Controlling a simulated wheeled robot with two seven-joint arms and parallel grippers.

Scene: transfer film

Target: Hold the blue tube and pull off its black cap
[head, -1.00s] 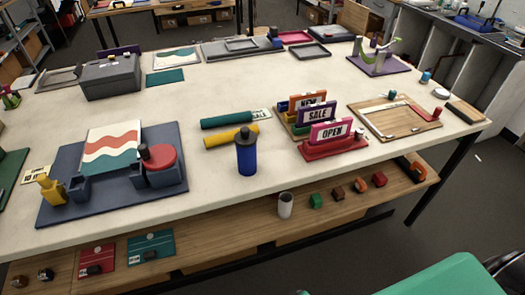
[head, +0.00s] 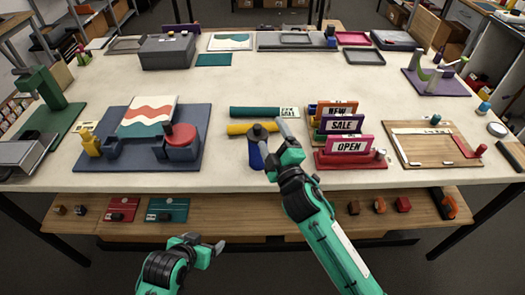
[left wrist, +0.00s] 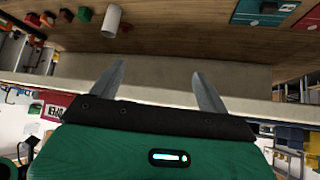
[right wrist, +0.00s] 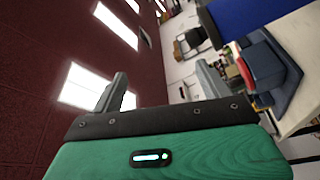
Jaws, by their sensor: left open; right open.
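The blue tube (head: 256,158) stands upright near the table's front edge, with its black cap (head: 258,133) on top. My right gripper (head: 278,150) is just right of the tube and partly covers it. The right wrist view shows its fingers (right wrist: 160,92) apart with nothing between them. A large blue surface (right wrist: 255,14), likely the tube close up, lies beyond the right-hand finger. My left gripper (head: 208,247) is low in front of the table, well away from the tube. The left wrist view shows its fingers (left wrist: 160,88) open and empty.
Teal (head: 253,112) and yellow (head: 240,128) rolls lie behind the tube. Sign holders (head: 350,158) stand close on its right. A navy board (head: 197,150) with blocks is on its left. A shelf (head: 240,212) runs below the table edge.

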